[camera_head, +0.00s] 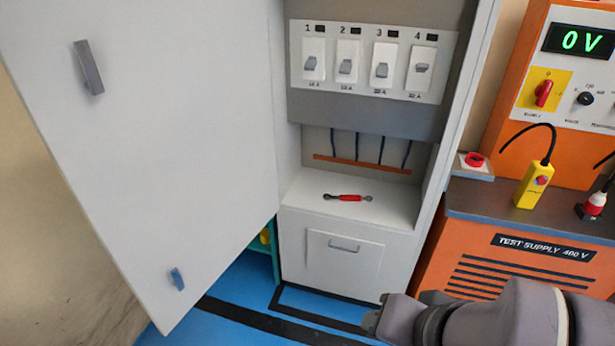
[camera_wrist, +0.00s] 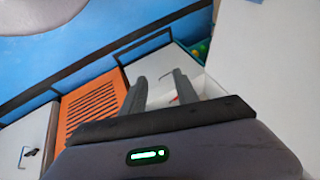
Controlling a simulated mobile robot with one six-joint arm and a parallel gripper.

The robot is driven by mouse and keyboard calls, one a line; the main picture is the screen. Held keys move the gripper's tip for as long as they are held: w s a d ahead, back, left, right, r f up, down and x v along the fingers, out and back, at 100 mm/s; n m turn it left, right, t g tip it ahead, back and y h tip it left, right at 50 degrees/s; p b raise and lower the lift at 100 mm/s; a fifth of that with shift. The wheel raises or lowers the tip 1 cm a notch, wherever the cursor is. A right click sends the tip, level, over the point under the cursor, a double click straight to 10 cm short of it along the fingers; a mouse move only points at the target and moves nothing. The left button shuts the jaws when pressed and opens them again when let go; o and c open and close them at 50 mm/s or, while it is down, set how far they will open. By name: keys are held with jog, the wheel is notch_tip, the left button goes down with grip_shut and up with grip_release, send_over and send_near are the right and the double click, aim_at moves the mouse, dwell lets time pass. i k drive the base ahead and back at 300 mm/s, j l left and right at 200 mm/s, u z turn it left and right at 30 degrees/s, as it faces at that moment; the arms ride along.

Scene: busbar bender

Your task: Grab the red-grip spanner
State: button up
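The red-grip spanner (camera_head: 348,198) lies flat on the pale ledge (camera_head: 312,205) inside the open cabinet, below the breaker panel. Its grip is red and its ends are dark metal. My gripper (camera_head: 371,320) is low in the head view, in front of the cabinet and well apart from the spanner; its fingers are hard to make out there. In the wrist view my gripper (camera_wrist: 159,78) has its two dark fingers spread, with a gap between them. A small red patch shows between the fingers, too small to identify surely.
The cabinet door (camera_head: 150,140) stands open on the left. A lower drawer front (camera_head: 343,258) sits under the ledge. An orange test supply (camera_head: 510,265) stands on the right, with a yellow pendant (camera_head: 534,186) on top. A busbar (camera_head: 360,164) with dark wires is behind the ledge.

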aim_at(343, 197)
jog(key=i+j+z, duration=0.5)
jog(key=i+j, duration=0.2)
jog(key=i+j+z, duration=0.25)
jog(key=j, duration=0.2)
jog(key=i+j+z, duration=0.2)
jog(key=j, duration=0.3)
jog(key=i+l+z, duration=0.1)
jog(key=l, duration=0.15)
